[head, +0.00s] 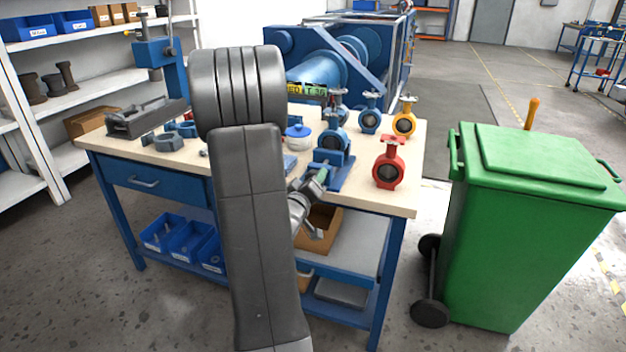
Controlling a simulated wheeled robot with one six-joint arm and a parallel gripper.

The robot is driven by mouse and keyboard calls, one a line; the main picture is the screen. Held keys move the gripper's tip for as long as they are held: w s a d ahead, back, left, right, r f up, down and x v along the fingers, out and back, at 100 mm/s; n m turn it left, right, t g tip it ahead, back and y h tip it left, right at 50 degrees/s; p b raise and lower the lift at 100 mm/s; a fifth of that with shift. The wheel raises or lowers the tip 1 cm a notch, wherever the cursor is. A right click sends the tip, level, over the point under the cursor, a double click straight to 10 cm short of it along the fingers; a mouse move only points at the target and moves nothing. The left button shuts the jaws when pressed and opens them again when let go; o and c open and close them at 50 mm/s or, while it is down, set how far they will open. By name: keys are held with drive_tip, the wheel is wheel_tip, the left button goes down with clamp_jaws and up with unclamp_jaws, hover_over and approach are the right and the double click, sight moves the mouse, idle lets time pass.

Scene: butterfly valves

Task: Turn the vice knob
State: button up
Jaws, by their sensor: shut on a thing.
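The blue vice (342,172) stands near the front edge of the wooden-topped workbench, with a blue butterfly valve (333,139) upright at it. My gripper (321,177) reaches from below to the front of the vice. It is shut on the vice knob, which is mostly hidden by the gripper, so its angle cannot be told. My grey arm covers the middle-left of the bench.
A red valve (389,166) stands close right of the vice. A blue valve (370,112) and a yellow valve (404,118) stand behind. A white-blue pot (298,137) is left of the vice. A green bin (535,225) stands right of the bench.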

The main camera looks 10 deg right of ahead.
drive_tip(key=o, duration=1)
drive_tip(key=v, duration=1.4)
drive_tip(key=shift+w+f+p, duration=0.1)
drive_tip(key=shift+p, duration=0.25)
drive_tip(key=x, duration=1.4)
drive_tip(key=shift+b, duration=0.35)
